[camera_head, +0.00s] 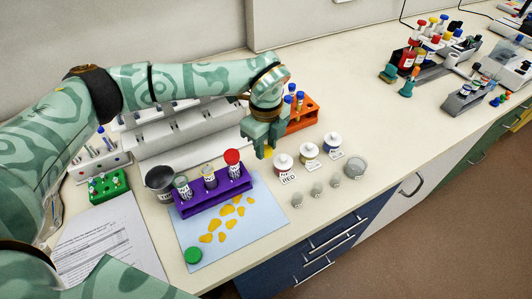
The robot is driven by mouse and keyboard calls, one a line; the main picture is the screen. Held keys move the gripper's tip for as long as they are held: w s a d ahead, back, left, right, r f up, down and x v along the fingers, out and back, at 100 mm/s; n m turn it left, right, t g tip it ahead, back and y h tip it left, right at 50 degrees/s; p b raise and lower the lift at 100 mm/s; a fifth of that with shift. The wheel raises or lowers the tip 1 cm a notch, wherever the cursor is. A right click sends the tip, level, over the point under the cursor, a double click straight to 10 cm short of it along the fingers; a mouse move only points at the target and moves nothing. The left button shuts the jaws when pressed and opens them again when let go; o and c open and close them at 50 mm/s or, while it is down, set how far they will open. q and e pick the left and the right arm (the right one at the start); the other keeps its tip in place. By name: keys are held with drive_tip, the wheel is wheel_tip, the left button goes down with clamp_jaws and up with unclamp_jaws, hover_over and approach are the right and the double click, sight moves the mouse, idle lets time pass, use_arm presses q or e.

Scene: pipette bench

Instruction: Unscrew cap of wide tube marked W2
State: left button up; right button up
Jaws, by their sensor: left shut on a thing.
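A purple rack (215,200) holds three wide tubes. The left tube (183,190) and the middle tube (209,178) show no cap. The right tube (233,170) wears a red cap (232,156). The labels are too small to read surely, so I cannot tell which is W2. My left gripper (266,150) points down, to the right of the rack and apart from it. It is shut on a yellow cap (268,152), mostly hidden by the fingers. A green cap (193,255) lies on the blue mat (265,222). My right gripper is not in view.
Yellow patches (212,225) mark the mat. An orange rack (303,118) stands behind my gripper. Labelled bottles (283,162) and small clear cups (317,188) stand to the right. A grey pot (160,180) stands left of the purple rack. The right middle of the bench is clear.

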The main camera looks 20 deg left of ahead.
sight(267, 160)
use_arm(q)
drive_tip(key=w+f, duration=0.2)
drive_tip(key=f, duration=0.1)
drive_tip(key=shift+w+a+b, duration=0.2)
drive_tip(key=shift+a+b, duration=0.1)
drive_tip(key=shift+b, duration=0.05)
drive_tip(key=shift+f+b, duration=0.35)
drive_tip(key=shift+f, duration=1.15)
drive_tip(key=shift+f, duration=0.15)
drive_tip(key=o, duration=1.1)
wheel_tip(267, 160, up, 12)
drive_tip(key=shift+r+p, duration=0.15)
drive_tip(key=shift+p, duration=0.95)
